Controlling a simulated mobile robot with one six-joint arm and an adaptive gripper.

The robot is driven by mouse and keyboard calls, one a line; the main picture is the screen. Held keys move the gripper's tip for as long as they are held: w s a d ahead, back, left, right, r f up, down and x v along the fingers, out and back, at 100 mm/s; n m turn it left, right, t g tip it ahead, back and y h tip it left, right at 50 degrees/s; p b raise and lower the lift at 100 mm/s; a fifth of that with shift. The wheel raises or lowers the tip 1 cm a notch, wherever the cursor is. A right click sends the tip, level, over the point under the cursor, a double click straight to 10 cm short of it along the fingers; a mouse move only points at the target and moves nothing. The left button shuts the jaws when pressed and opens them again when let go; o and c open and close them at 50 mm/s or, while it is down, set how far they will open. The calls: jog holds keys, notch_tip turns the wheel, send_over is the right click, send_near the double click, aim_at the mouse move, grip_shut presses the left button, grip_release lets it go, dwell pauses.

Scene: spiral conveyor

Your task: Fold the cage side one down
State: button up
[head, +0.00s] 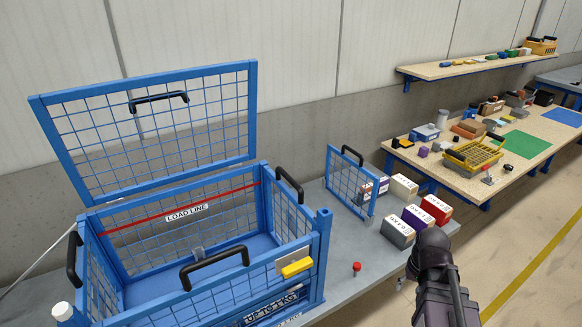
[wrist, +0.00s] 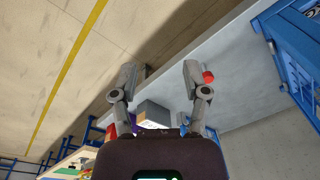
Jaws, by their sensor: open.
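The blue wire-mesh cage (head: 325,240) stands on the left of the grey bench, its mesh lid (head: 150,125) raised at the back. Its front side has a black handle (head: 215,266) on its top edge and its right side another (head: 289,184). Both sides look upright. I cannot tell which is side one. A yellow latch (head: 296,267) sits at the front right corner. In the wrist view, my gripper (wrist: 160,70) is open and empty, apart from the cage (wrist: 290,45), which shows at the upper right. My gripper's fingertips are not visible in the head view.
A separate blue mesh panel (head: 352,185) stands right of the cage on the grey bench (head: 345,235). Several labelled boxes (head: 398,229) lie beyond it. A red knob (head: 356,267) is on the bench near the cage. A cluttered wooden table (head: 460,185) is at the right.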

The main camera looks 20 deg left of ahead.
jog(key=w+a+r+n+y+p, duration=0.1)
jog(key=w+a+r+n+p, duration=0.1)
jog(key=w+a+r+p, duration=0.4)
jog(key=w+a+r+n+y+p, duration=0.1)
jog(key=w+a+r+n+p, duration=0.1)
jog(key=a+r+p, duration=0.8)
jog(key=n+y+p, duration=0.2)
jog(key=n+p, duration=0.2)
jog(key=p, duration=0.9)
send_near(290, 177)
notch_tip(290, 177, up, 4)
jog(key=s+d, duration=0.1)
jog(key=d, duration=0.1)
jog(key=shift+s+d+t, duration=0.1)
jog(key=shift+s+t, duration=0.05)
jog(key=shift+t, duration=0.25)
jog(key=shift+f, duration=0.2)
jog(key=b+x, duration=0.8)
jog(key=x, duration=0.1)
jog(key=b+x, duration=0.4)
jog(key=shift+a+f+b, duration=0.1)
jog(key=shift+a+b, duration=0.25)
jog(key=shift+a, duration=0.05)
grip_shut()
jog(key=shift+d, duration=0.1)
